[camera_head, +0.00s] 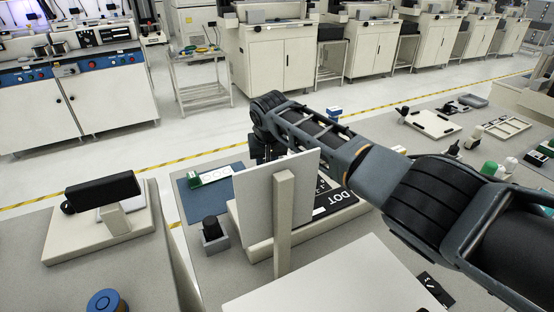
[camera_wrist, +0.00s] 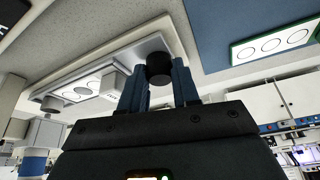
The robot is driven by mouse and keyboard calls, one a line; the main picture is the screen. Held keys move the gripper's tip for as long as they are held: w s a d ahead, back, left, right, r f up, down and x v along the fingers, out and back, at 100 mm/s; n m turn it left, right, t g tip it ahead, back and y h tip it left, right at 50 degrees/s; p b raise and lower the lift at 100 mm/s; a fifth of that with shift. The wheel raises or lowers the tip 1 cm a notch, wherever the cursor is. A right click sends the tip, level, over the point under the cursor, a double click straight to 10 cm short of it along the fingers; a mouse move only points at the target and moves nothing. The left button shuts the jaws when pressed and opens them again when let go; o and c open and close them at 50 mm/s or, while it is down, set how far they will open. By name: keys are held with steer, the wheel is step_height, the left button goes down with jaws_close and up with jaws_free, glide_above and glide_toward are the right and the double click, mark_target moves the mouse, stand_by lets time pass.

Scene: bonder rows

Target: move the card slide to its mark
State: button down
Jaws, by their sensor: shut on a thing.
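My gripper (camera_head: 268,152) is low behind an upright pale board (camera_head: 300,195), which hides much of what is below it in the head view. In the wrist view my gripper (camera_wrist: 160,82) has its blue fingers shut on a round black knob (camera_wrist: 159,65). I take this knob to be the card slide's handle. A pale body (camera_wrist: 150,40) shows behind the knob, with a white block beside it. The slide's mark cannot be made out. Black plates with white lettering (camera_head: 335,198) lie behind the board.
A blue mat (camera_head: 185,203) with a green-edged card (camera_head: 212,175) lies left of my gripper. A black knob on a grey block (camera_head: 212,232) stands in front. A black device on a pale base (camera_head: 102,195) is at left. Trays and small parts fill the right bench.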

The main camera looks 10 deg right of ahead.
steer(key=shift+a+r, duration=0.15)
steer(key=shift+a, duration=0.25)
steer(key=c, duration=1)
jaws_free()
steer(key=shift+c, duration=0.2)
steer(key=shift+o, duration=1.1)
steer(key=shift+d, duration=0.1)
steer(key=shift+s, duration=0.1)
steer(key=v, duration=0.7)
steer(key=shift+r, duration=0.3)
steer(key=shift+s, duration=0.1)
